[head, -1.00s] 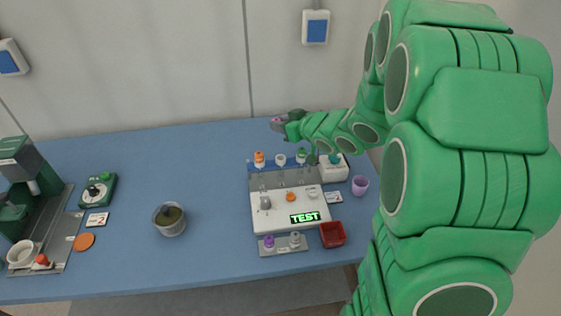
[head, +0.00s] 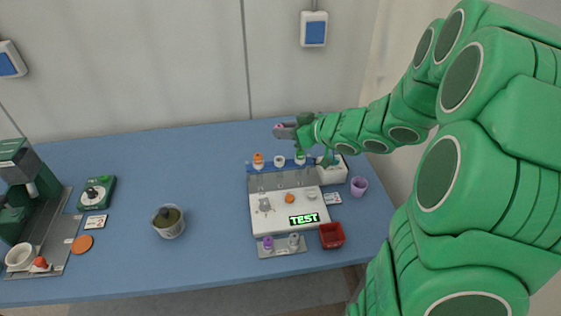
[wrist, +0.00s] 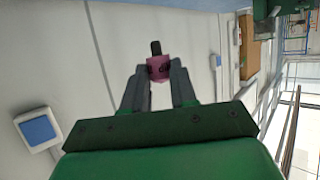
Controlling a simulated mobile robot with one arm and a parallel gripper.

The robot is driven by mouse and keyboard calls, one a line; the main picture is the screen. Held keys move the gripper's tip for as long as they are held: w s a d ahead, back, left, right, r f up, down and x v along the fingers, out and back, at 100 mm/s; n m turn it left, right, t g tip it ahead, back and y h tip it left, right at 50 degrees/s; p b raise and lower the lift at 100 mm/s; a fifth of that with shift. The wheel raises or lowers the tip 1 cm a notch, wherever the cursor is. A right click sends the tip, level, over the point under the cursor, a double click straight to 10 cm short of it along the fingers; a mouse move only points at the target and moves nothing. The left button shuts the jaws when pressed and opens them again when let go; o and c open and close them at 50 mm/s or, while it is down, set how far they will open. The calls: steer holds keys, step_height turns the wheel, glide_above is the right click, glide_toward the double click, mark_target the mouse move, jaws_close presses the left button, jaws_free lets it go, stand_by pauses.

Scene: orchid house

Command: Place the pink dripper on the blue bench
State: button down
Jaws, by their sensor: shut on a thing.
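The pink dripper (wrist: 158,67) is between the fingertips of my gripper (wrist: 157,80) in the wrist view, with a black part sticking out beyond it. My gripper is shut on it. In the head view my gripper (head: 283,131) is near the back of the blue bench (head: 150,262), with a small bit of the pink dripper (head: 278,125) showing at its tip. The gripper appears to be above the bench; its exact height cannot be told.
A white test board (head: 275,222) with a rack of dispensers stands below the gripper in the picture. A white box (head: 333,174), purple cup (head: 359,186) and red tray (head: 332,235) are to its right. A pot (head: 168,221) stands left. Bare bench lies left of the board.

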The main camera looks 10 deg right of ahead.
step_height(320, 180, down, 9)
steer(key=shift+f, duration=0.2)
stand_by(0.6)
steer(key=shift+f, duration=0.25)
steer(key=c, duration=0.9)
jaws_free()
steer(key=shift+r, duration=0.1)
